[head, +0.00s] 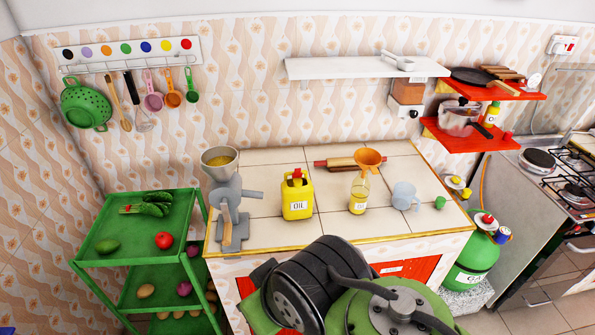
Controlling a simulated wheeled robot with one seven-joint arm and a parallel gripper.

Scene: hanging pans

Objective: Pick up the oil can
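The oil can (297,197) is a yellow jerry can with a red cap and a white label reading OIL. It stands upright on the tiled counter (325,228), left of the middle. My arm shows as dark and green links at the bottom of the head view, in front of the counter. My gripper cannot be made out, so its distance from the can is not shown. Nothing touches the can.
A grey grinder (232,205) stands left of the can. A green cart (102,262) stands at left, a green gas cylinder (474,257) at right.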

